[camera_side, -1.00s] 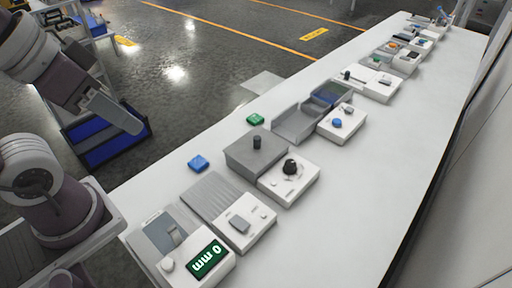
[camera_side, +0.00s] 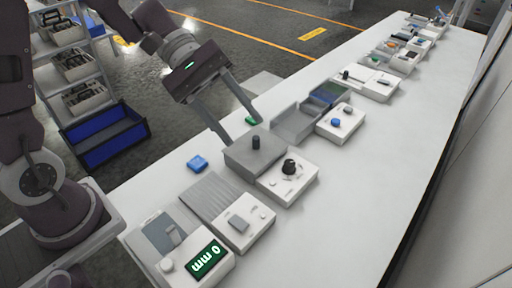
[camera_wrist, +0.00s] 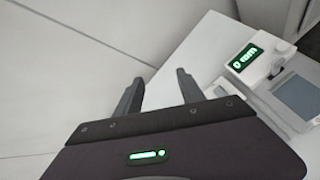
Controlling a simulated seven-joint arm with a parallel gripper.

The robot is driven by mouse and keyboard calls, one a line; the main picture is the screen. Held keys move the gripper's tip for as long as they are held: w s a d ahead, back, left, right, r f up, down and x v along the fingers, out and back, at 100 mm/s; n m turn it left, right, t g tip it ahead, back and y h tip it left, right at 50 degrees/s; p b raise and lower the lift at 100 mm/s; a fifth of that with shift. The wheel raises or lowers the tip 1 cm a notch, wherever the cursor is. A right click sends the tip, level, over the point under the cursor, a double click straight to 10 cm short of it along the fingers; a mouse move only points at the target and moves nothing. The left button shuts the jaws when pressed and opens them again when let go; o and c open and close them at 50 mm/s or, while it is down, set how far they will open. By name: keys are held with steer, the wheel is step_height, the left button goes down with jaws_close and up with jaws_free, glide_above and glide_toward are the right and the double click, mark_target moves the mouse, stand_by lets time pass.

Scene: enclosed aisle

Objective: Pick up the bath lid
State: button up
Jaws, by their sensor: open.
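The bath lid (camera_side: 240,151) is a flat grey cover with a dark upright knob (camera_side: 256,142). It sits on the white bath unit (camera_side: 297,187), whose front part carries a black dial. My gripper (camera_side: 243,132) is open and empty, with its two long grey fingers pointing down by the lid's far edge in the side view. I cannot tell whether the fingertips touch the lid. In the wrist view my open fingers (camera_wrist: 158,78) show with nothing between them; the lid is out of that view.
A gauge with a green display (camera_side: 208,260) and a ribbed grey unit (camera_side: 214,196) stand nearer on the white bench. A blue block (camera_side: 198,163) and a green block (camera_side: 251,121) lie at its left edge. An open grey tray (camera_side: 297,124) stands beyond the lid. The bench's right side is clear.

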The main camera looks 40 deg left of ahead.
steer(key=w+a+f+n+t+h, duration=0.2)
steer(key=w+f+n, duration=0.2)
steer(key=w, duration=0.2)
steer(key=n+t+y, duration=0.3)
steer(key=n+t, duration=0.5)
steer(key=n, duration=0.5)
glide_toward(266, 146)
steer(key=shift+w+d+r, duration=0.25)
steer(key=shift+w+d, duration=0.2)
steer(key=shift+w, duration=0.15)
steer(key=shift+w+d+r, duration=0.25)
steer(key=shift+w+d, duration=0.25)
steer(key=shift+w, duration=0.1)
steer(key=x, duration=0.6)
steer(key=shift+s+d, duration=0.15)
steer(key=shift+d, duration=0.2)
steer(key=shift+w+d, duration=0.15)
steer(key=shift+w, duration=0.05)
jaws_close()
